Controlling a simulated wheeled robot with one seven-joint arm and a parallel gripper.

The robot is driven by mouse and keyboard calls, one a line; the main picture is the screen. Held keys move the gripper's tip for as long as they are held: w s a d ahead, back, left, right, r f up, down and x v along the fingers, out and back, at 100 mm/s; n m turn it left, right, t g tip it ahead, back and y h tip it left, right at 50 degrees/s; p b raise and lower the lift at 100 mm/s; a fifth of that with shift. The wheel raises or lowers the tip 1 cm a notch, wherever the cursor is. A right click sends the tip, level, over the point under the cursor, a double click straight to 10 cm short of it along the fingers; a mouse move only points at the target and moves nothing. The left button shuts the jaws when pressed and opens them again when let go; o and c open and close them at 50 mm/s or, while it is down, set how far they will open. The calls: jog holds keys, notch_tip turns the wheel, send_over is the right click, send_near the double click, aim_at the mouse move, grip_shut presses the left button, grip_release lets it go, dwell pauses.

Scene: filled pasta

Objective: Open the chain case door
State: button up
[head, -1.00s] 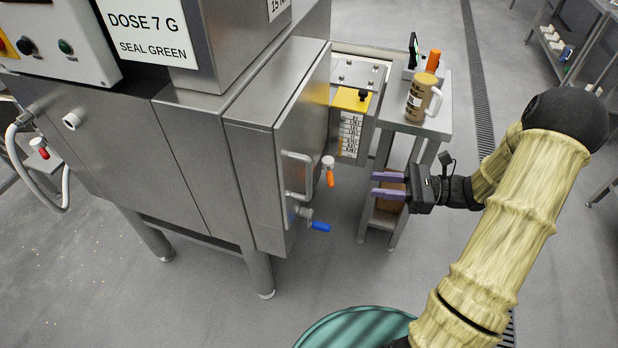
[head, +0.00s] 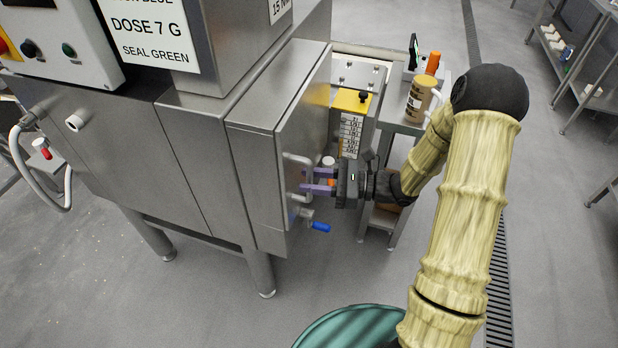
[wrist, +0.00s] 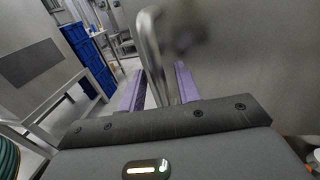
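The chain case door (head: 305,120) is the steel panel on the right side of the machine, and it looks closed. Its bar handle (head: 287,160) stands out from the door face. My gripper (head: 306,181) is at the handle with its purple fingers pointing at the door. In the wrist view the handle bar (wrist: 152,55) stands between the two open fingers (wrist: 158,85), with a gap visible on the left side. I cannot tell whether either finger touches the bar.
A blue-handled valve (head: 318,227) sits just below my gripper. A yellow block (head: 351,100) with a label strip is right of the door.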

jog(key=shift+a, duration=0.45)
grip_shut()
jog(key=shift+d, duration=0.1)
